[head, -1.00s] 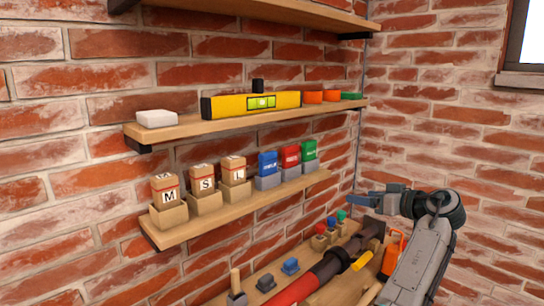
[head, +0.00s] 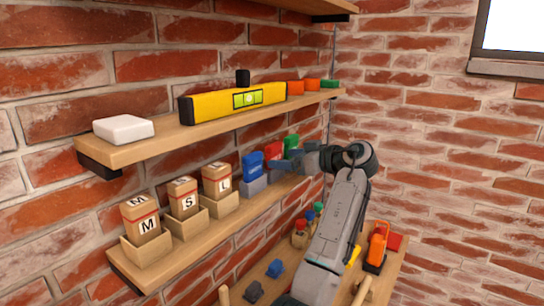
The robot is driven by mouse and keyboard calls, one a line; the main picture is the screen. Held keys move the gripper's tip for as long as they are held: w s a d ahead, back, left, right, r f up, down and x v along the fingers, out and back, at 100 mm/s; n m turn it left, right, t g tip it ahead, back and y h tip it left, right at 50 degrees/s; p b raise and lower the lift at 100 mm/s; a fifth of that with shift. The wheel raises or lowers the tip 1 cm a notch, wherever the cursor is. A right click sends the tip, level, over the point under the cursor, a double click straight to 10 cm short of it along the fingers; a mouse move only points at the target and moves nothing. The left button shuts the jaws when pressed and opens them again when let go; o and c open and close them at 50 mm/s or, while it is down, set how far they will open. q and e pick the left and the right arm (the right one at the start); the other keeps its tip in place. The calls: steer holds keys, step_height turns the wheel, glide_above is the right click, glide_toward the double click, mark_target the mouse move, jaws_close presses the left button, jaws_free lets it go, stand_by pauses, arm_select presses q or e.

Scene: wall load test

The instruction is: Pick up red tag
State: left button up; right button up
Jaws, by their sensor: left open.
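The red tag (head: 274,150) stands on the lower wall shelf (head: 185,254), between the blue tag (head: 253,165) and the green tag (head: 291,143). My left gripper (head: 284,163) is open, its fingers pointing left at the tag row. In the picture the fingers cover the lower part of the red tag and its grey holder. I cannot tell whether they touch the tag. My right gripper is not in view.
Boxes marked M (head: 147,224), S (head: 185,199) and L (head: 217,182) stand in wooden holders to the left. The upper shelf (head: 135,152) above holds a yellow level (head: 235,101) and a white block (head: 123,129). A workbench with tools lies below.

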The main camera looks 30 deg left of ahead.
mark_target(276, 158)
arm_select(q)
steer(key=shift+a+r+p, duration=0.1)
steer(key=shift+a+p, duration=0.4)
steer(key=shift+p, duration=0.15)
steer(key=p+x, duration=0.2)
steer(key=x, duration=0.1)
steer(key=shift+a, duration=0.1)
steer(key=shift+w+a+f, duration=0.1)
steer(key=shift+a+f, duration=0.25)
steer(key=shift+a, duration=0.05)
steer(key=shift+d, duration=0.3)
steer(key=c, duration=1)
steer(key=shift+a, duration=0.15)
steer(key=shift+c, duration=0.3)
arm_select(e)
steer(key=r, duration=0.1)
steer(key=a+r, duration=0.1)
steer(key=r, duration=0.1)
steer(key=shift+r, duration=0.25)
